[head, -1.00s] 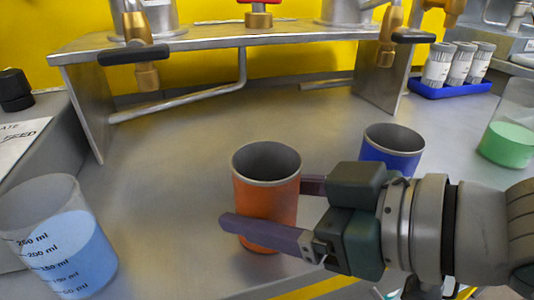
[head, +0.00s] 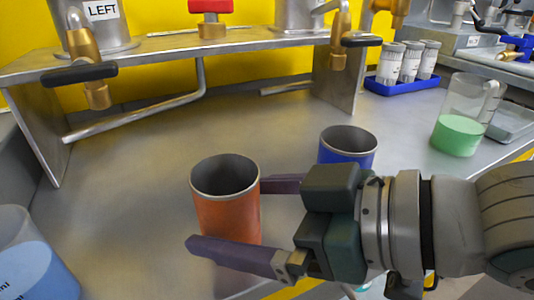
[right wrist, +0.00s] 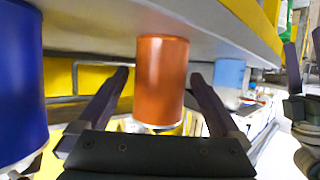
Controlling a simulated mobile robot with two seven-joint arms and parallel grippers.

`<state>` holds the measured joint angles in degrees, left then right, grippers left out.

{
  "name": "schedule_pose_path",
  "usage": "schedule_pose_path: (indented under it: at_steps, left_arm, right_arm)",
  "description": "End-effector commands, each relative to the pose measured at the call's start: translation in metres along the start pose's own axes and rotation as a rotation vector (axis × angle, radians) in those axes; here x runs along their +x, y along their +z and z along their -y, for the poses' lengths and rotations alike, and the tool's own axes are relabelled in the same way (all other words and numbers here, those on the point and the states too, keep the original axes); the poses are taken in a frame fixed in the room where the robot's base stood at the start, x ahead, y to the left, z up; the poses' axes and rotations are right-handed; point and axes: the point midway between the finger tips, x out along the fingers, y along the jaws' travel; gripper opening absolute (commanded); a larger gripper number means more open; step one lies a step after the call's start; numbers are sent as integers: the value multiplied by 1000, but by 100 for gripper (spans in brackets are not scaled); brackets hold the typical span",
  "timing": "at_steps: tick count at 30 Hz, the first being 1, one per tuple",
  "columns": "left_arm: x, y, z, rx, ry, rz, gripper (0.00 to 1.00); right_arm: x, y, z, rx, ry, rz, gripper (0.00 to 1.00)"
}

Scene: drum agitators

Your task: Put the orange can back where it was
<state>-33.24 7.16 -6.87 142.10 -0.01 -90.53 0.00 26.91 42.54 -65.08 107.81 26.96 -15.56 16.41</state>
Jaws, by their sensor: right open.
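The orange can (head: 226,212) stands upright and open-topped on the grey bench, left of the blue can (head: 347,146). My right gripper (head: 222,215) is open around the orange can, one finger on its near side and the other on its far side, partly hidden behind it. In the right wrist view the orange can (right wrist: 162,82) is between the two spread fingers, with a gap on each side. The blue can (right wrist: 22,85) is at the left edge there. A dark gripper, probably my left one (right wrist: 303,68), is cut off at the right edge.
A beaker of blue liquid (head: 30,268) stands at the lower left, and a beaker of green liquid (head: 460,128) at the right. A metal stand (head: 170,58) with taps is behind. A blue rack (head: 400,86) holds white-labelled vials. Bare bench lies left of the can.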

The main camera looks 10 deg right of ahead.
Motion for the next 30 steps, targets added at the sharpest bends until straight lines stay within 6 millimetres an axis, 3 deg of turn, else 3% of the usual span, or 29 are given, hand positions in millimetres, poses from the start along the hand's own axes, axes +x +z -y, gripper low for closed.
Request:
schedule_pose_path:
  at_steps: [9,15,22,30]
  left_arm:
    - [-20,-7,-1,-6,5,-1,100]
    - [-24,-8,-1,-9,7,-2,100]
    - [-24,-8,-1,-8,7,-2,100]
    - [-24,-8,-1,-5,4,-1,100]
  right_arm:
    - [-72,-1,0,-1,0,6,100]
    - [-98,0,0,1,0,3,100]
    - [-102,-1,2,-1,-1,2,100]
    - [-75,-2,23,28,118,96,100]
